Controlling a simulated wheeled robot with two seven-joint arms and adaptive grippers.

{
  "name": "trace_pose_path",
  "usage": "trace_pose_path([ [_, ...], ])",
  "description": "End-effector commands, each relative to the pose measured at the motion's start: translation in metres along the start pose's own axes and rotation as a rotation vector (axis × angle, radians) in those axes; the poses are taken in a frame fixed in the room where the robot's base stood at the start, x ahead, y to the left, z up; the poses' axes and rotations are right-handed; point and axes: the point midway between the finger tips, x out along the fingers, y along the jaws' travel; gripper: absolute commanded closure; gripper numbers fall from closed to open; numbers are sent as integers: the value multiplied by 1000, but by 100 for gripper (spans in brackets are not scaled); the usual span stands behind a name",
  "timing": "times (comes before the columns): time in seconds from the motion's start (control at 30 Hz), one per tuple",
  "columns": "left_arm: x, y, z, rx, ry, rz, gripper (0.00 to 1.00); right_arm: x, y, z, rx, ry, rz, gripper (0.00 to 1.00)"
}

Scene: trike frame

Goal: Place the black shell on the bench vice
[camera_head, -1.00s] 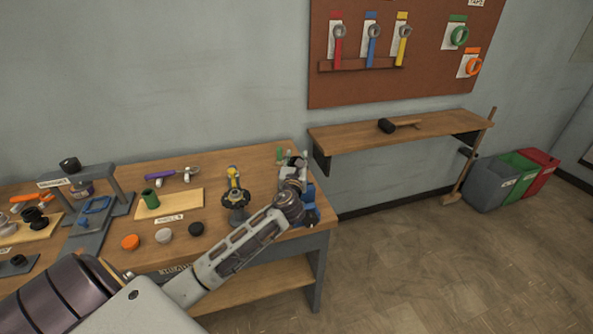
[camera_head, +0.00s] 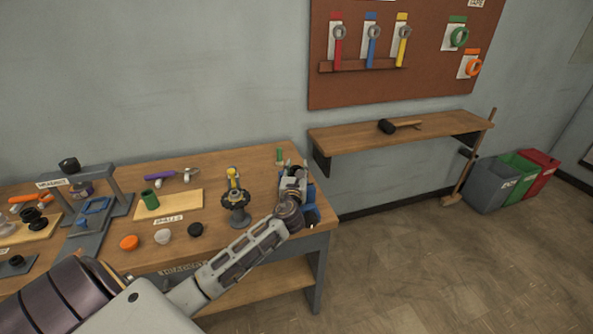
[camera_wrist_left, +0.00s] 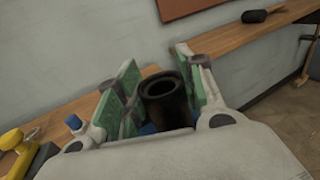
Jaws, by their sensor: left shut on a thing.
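The black shell (camera_wrist_left: 165,100) is a dark hollow tube, standing open end up between the green-padded fingers of my left gripper (camera_wrist_left: 160,88) in the left wrist view. My left gripper (camera_head: 293,174) is shut on it. In the head view the gripper is at the right end of the workbench, directly over or at the blue bench vice (camera_head: 311,213), and hides much of it. A bit of blue (camera_wrist_left: 147,129) shows below the shell in the wrist view. I cannot tell whether the shell touches the vice. My right gripper is not in view.
The workbench (camera_head: 255,165) holds a yellow-topped stand (camera_head: 236,197) left of the vice. A green shell (camera_head: 151,199) stands on a wooden board, with orange, white and black round pieces in front. A wall shelf (camera_head: 350,134) with a mallet is to the right.

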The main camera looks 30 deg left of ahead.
Motion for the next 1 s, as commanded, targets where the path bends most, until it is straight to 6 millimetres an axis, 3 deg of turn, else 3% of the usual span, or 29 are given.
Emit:
trace_pose_path([
  [0.07,0,0,-1,0,-2,0,96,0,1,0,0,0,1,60],
  [0.1,0,0,-2,0,0,0,60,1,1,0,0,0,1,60],
  [0.27,0,0,-2,0,0,0,40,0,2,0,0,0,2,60],
  [0.7,0,0,1,0,0,0,40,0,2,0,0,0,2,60],
  [1.0,-20,0,0,0,1,-1,40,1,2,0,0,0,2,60],
])
